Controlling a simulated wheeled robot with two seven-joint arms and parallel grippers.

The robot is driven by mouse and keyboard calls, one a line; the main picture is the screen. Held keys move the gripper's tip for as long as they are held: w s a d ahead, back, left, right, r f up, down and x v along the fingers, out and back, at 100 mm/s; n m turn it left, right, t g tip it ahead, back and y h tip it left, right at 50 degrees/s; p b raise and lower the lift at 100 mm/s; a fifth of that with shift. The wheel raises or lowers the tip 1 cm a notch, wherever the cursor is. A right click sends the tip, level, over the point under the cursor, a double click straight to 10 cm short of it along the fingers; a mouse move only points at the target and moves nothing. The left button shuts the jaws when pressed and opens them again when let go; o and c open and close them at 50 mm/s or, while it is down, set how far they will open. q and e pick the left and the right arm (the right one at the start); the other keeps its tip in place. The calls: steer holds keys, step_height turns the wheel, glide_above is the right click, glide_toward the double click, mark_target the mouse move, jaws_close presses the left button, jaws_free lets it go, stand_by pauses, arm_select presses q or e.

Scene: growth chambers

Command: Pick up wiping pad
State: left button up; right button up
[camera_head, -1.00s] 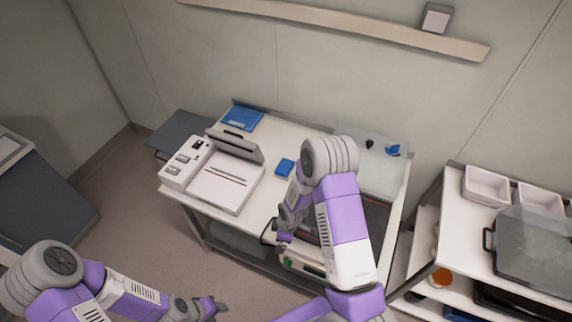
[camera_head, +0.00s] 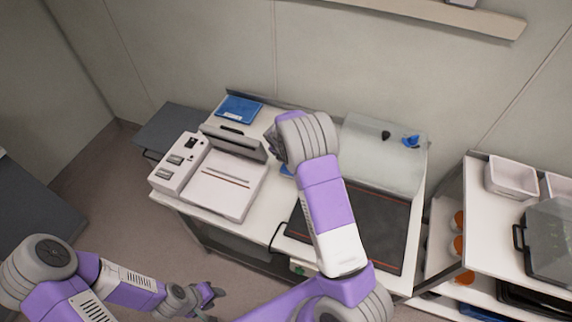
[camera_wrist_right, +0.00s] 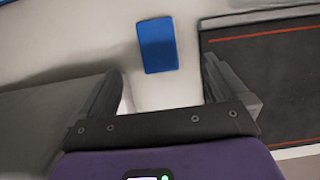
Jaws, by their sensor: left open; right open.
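The wiping pad looks to be the small blue block (camera_head: 287,170) on the white worktop; in the head view only a sliver shows past my right arm. In the right wrist view the blue pad (camera_wrist_right: 157,45) lies flat, ahead of and between the two fingers. My right gripper (camera_wrist_right: 160,82) is open and empty, apart from the pad; in the head view my right arm mostly hides it. My left gripper (camera_head: 212,297) is open and empty, low in front of the bench, away from the pad.
A white device with a raised grey lid (camera_head: 234,143) stands left of the pad. A dark mat with red lines (camera_head: 372,220) lies to the right. A blue flat item (camera_head: 240,108) is at the back left. A shelf cart with white bins (camera_head: 512,178) stands at the right.

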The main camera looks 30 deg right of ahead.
steer(key=f, duration=0.1)
steer(key=w+f+b, duration=0.1)
steer(key=f+b, duration=0.1)
steer(key=shift+w+f, duration=0.35)
steer(key=shift+w, duration=0.05)
steer(key=shift+d+f, duration=0.2)
steer(key=shift+f, duration=0.35)
steer(key=x, duration=0.3)
steer(key=b+x, duration=0.1)
steer(key=shift+s+d+f, duration=0.15)
steer(key=shift+d+f, duration=0.15)
steer(key=shift+d, duration=0.05)
steer(key=shift+d+f, duration=0.15)
steer(key=shift+f, duration=0.4)
arm_select(q)
steer(key=f, duration=0.1)
steer(key=w+f, duration=0.1)
steer(key=f, duration=0.2)
steer(key=shift+w+f, duration=0.1)
steer(key=shift+w, duration=0.15)
arm_select(e)
steer(key=shift+c, duration=0.5)
steer(key=c, duration=1)
